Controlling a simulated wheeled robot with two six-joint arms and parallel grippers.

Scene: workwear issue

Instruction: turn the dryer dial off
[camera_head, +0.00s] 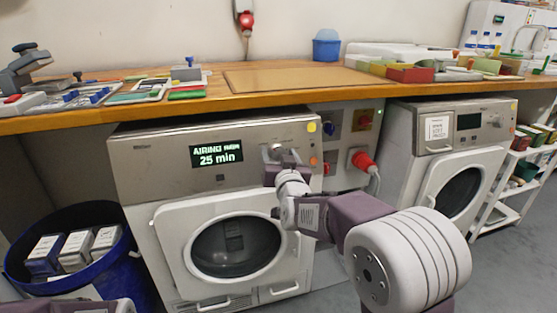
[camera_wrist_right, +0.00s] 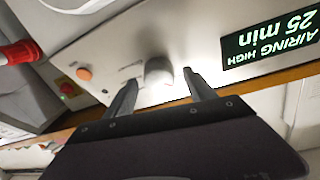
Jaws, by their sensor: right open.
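The dryer (camera_head: 150,185) stands under the wooden counter, its round door closed. Its lit display (camera_head: 217,154) reads "AIRING" and "25 min"; in the right wrist view the display (camera_wrist_right: 268,38) appears upside down and reads "AIRING HIGH 25 min". My right gripper (camera_head: 277,155) is at the panel, right of the display, and largely covers the dial in the head view. In the right wrist view, the open right gripper (camera_wrist_right: 160,85) has one fingertip on each side of the dial; contact cannot be told.
A blue bin (camera_head: 120,262) with boxes stands left of the dryer. A red plug (camera_head: 363,161) sits in a socket panel to its right, beside a second machine (camera_head: 410,155). The counter (camera_head: 150,104) above holds tools and trays.

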